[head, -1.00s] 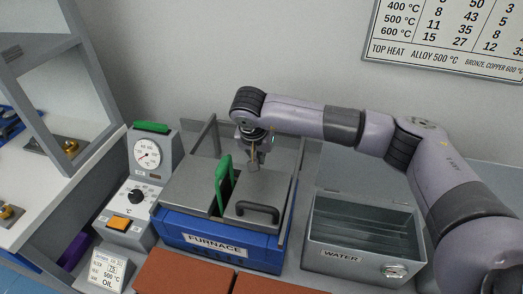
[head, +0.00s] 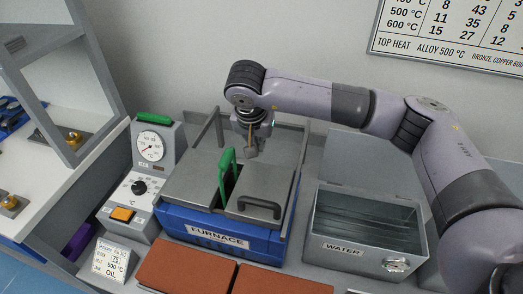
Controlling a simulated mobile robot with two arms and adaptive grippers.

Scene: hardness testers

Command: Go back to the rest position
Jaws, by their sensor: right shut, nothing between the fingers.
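My right gripper (head: 252,148) is shut and empty. It hangs in the head view above the back of the blue furnace (head: 220,233), with its arm reaching in from the right. The furnace has a grey top with a dark-handled lid (head: 265,189) and a green upright handle (head: 227,175) beside a dark slot. I cannot tell whether the gripper touches anything on the furnace. My left gripper does not show.
A grey water tank (head: 365,236), open at the top, stands right of the furnace. A control unit with a gauge (head: 151,146) and knob stands left. Reddish-brown blocks (head: 187,269) lie in front. A card (head: 112,259) reads 500 °C, OIL. A white bench stands far left.

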